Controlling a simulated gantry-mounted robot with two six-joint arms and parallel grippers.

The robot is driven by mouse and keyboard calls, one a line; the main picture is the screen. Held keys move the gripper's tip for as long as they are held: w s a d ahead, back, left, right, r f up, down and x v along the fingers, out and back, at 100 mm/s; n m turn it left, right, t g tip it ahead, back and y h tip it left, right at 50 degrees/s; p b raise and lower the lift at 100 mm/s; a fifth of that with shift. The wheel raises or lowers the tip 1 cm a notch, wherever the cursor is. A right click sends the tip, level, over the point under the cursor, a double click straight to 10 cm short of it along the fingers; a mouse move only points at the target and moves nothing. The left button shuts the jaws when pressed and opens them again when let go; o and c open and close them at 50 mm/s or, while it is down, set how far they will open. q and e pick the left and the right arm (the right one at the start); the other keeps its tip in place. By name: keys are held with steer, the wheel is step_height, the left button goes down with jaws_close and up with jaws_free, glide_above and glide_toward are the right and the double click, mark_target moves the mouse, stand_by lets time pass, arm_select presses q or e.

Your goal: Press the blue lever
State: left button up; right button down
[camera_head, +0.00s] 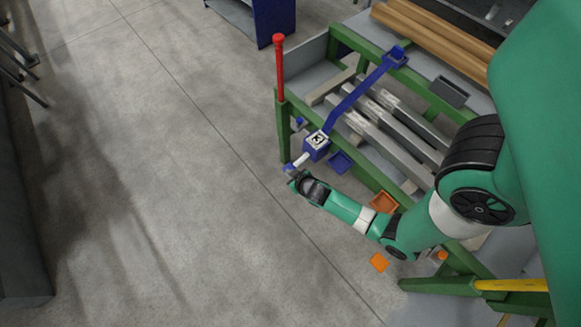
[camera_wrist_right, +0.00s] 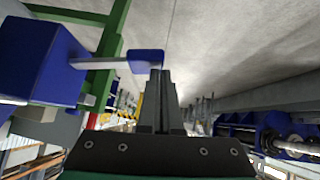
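The blue lever is a blue handle (camera_wrist_right: 146,56) on a silver rod that sticks out of a blue box (camera_wrist_right: 40,62) in the right wrist view. In the head view the box (camera_head: 316,148) has a white numbered face, and the handle (camera_head: 289,168) points down-left from it. My right gripper (camera_wrist_right: 161,78) has its fingers together with nothing visible between them. Its fingertips are right beside the end of the handle; I cannot tell whether they touch. In the head view the right gripper (camera_head: 293,177) is small and partly merges with the handle. My left gripper is not in view.
The green-framed runout table (camera_head: 345,55) holds long metal bars (camera_head: 395,125) and brown bars (camera_head: 430,30). A red post (camera_head: 279,70) stands at its corner. Blue (camera_head: 341,162) and orange (camera_head: 383,202) trays are near my right arm. The floor to the left is open.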

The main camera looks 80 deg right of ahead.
arm_select(q)
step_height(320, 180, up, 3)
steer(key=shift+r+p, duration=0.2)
steer(key=shift+p, duration=0.9)
arm_select(e)
steer(key=s+a+r, duration=0.2)
steer(key=a+r, duration=0.4)
steer(key=a, duration=0.1)
steer(key=shift+s+a+r, duration=0.15)
steer(key=shift+s+a, duration=0.1)
steer(key=shift+s, duration=0.05)
